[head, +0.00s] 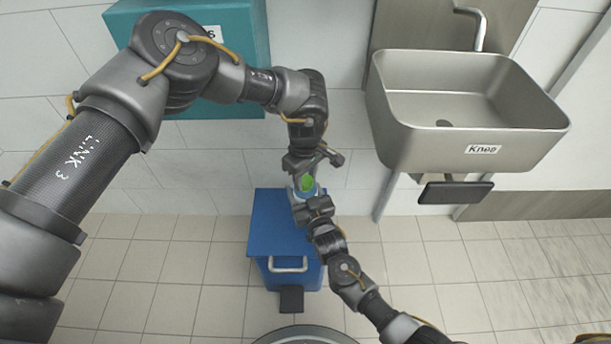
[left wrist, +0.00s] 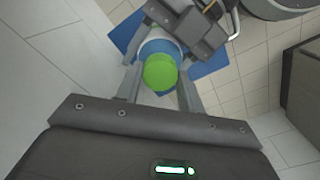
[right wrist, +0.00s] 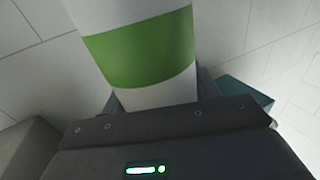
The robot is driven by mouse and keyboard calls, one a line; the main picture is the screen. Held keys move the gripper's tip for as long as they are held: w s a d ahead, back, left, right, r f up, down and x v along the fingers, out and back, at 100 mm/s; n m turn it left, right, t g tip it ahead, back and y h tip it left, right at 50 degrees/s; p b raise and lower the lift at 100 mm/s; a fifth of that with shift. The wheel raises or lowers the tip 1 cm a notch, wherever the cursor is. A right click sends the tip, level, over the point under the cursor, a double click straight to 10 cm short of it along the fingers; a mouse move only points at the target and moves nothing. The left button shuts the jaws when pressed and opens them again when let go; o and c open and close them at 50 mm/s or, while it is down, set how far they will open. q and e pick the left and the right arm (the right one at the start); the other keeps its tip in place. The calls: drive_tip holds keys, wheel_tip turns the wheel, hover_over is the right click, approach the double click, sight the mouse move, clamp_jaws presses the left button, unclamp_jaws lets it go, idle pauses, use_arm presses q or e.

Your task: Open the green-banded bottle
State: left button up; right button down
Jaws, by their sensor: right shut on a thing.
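The green-banded bottle (right wrist: 158,95) is white with a broad green band (right wrist: 145,50) and fills the top of the right wrist view. My right gripper (head: 312,207) is shut on its body. The bottle's green cap (left wrist: 160,72) shows in the left wrist view and also in the head view (head: 307,183). My left gripper (left wrist: 160,88) is above the bottle, pointing down, with one finger on each side of the cap. Narrow gaps seem to show between its fingers and the cap, so it looks open. In the head view, the grippers hide most of the bottle.
A blue bin (head: 268,225) with a handle and pedal stands on the tiled floor below the bottle. A steel sink (head: 465,110) labelled "Knee" is on the wall at right. A teal box (head: 245,35) is on the wall behind my left arm. Floor on both sides is clear.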

use_arm(q)
drive_tip(key=shift+c, duration=1.3)
